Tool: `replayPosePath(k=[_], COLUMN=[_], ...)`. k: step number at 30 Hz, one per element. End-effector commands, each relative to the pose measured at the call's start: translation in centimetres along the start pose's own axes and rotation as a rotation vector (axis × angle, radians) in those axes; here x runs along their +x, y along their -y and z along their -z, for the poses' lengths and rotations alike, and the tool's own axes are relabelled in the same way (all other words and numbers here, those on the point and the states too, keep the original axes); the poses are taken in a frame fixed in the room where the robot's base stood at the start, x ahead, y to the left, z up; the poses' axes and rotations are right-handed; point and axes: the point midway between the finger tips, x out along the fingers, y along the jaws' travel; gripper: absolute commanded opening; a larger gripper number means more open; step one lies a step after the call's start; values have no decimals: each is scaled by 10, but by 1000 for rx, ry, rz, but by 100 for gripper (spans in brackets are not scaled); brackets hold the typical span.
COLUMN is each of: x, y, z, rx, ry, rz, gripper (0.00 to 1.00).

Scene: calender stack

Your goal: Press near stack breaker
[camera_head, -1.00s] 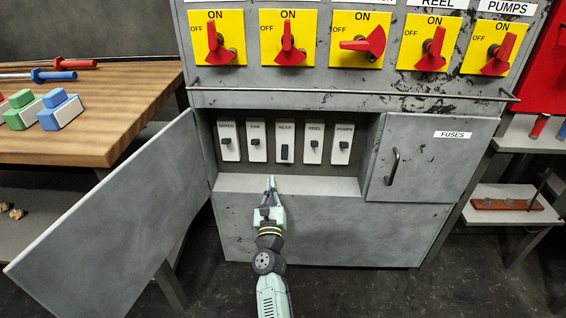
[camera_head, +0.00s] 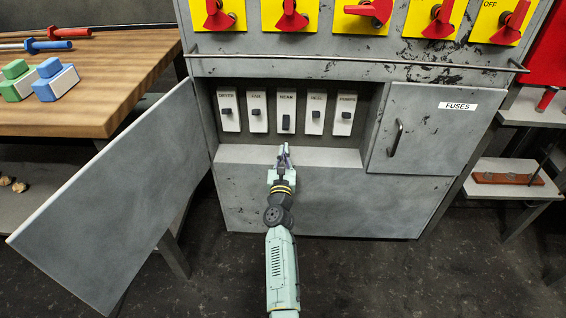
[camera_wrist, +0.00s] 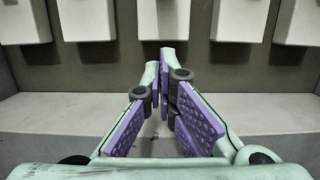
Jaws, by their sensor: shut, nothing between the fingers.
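The near stack breaker (camera_head: 286,112) is the middle one in a row of white breakers inside the open cabinet recess, labelled NEAR. Its dark toggle sits lower than the toggles beside it. Its white lower body also shows at the top middle of the wrist view (camera_wrist: 163,20). My gripper (camera_head: 284,148) is shut and empty, in front of the recess ledge and just below the near breaker, apart from it. In the wrist view the purple-padded fingertips (camera_wrist: 160,62) meet below the middle breaker body.
Other breakers stand either side, with FAR (camera_head: 257,113) left and REEL (camera_head: 315,114) right. The cabinet door (camera_head: 110,195) hangs open to the left. A horizontal rail (camera_head: 360,61) crosses above the recess. The closed FUSES door (camera_head: 430,135) is to the right. The ledge (camera_head: 335,158) is clear.

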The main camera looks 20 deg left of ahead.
Motion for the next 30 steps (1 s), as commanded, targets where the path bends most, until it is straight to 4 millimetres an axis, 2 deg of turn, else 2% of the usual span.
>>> replayPosePath(k=[1, 5, 7, 12, 18, 30], x=[13, 40, 37, 29, 25, 25], y=[1, 1, -1, -1, 0, 0], z=[0, 1, -17, -32, -38, -38], rx=[0, 0, -1, -1, -1, -1], ry=[3, 1, -1, -1, 0, 0], rz=[1, 1, -2, -2, 0, -1], gripper=[0, 0, 0, 0, 0, 0])
